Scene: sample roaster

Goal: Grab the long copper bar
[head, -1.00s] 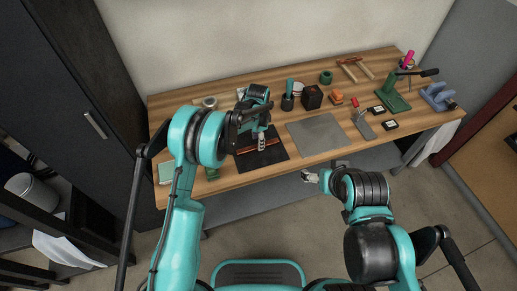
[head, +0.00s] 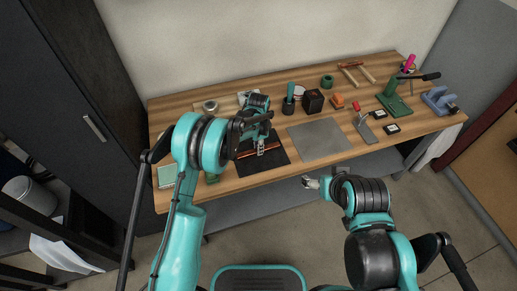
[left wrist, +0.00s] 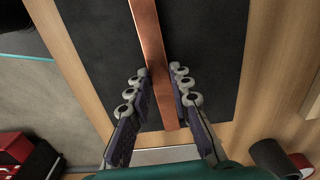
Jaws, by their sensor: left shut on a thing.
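The long copper bar (left wrist: 149,38) lies across a dark mat (left wrist: 92,45) on the wooden table. In the left wrist view it runs from the top edge down between my fingers. In the head view, it shows as a thin reddish strip (head: 245,154), partly hidden by my left gripper (head: 261,149). My left gripper (left wrist: 163,78) is shut on the bar, one finger on each side. My right gripper (head: 311,183) is in front of the table's near edge, away from the bar. It is too small to tell whether it is open.
A bare grey plate (head: 319,139) lies right of the mat. Behind it stand a dark block (head: 313,101) and a cup with a teal handle (head: 289,104). A green press (head: 393,103) and a blue tool (head: 438,100) stand at the right end.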

